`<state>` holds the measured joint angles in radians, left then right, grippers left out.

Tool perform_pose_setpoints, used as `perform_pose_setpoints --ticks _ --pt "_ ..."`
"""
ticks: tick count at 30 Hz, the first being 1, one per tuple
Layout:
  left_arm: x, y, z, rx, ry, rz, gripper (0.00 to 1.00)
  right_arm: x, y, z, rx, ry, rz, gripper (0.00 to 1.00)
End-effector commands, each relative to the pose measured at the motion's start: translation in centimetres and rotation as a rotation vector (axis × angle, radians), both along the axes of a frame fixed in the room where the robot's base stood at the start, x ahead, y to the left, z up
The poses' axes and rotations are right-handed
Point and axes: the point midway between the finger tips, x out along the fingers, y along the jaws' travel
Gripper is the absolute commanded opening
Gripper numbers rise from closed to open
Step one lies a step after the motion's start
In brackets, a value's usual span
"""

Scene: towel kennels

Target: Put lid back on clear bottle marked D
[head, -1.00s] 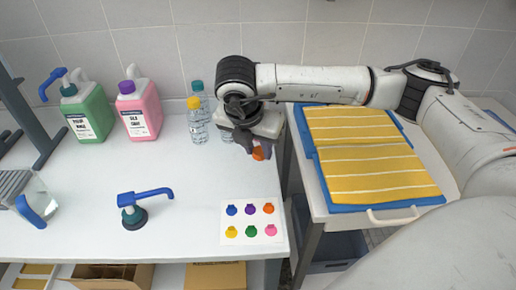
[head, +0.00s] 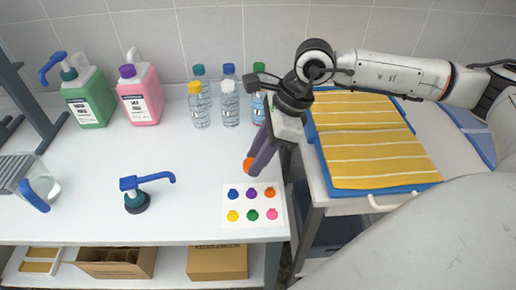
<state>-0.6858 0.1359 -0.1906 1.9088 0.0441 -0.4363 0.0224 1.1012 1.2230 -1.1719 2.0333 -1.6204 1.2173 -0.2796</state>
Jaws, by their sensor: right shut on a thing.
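My right gripper (head: 257,157) points down over the right part of the white table, shut on an orange lid (head: 248,165) at its fingertips. The lid is just behind the card of coloured shapes. Several clear bottles stand at the back: a yellow-capped one (head: 199,110), a white-capped one (head: 230,110), a teal-capped one, a blue-capped one and a green-capped one (head: 259,90). The gripper partly covers the green-capped bottle and the space before it. I cannot read a D on any bottle. My left gripper is not in view.
A white card (head: 253,238) with coloured lid shapes lies at the table's front right. A blue pump head (head: 137,195) stands mid-table. Green (head: 87,98) and pink (head: 139,97) jugs stand back left. A cart with yellow towels (head: 370,140) is right.

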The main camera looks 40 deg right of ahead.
Motion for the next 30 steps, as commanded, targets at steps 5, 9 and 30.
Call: perform_pose_setpoints --ticks 5,9,30 --pt "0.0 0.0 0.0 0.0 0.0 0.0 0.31 -1.0 1.1 0.3 0.003 0.0 0.433 0.07" --pt "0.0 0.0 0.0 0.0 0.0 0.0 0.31 -2.0 2.2 0.7 0.004 -0.002 0.841 0.07" --pt "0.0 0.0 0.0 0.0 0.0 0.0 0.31 -5.7 4.6 2.3 -0.002 -0.003 2.109 0.07"
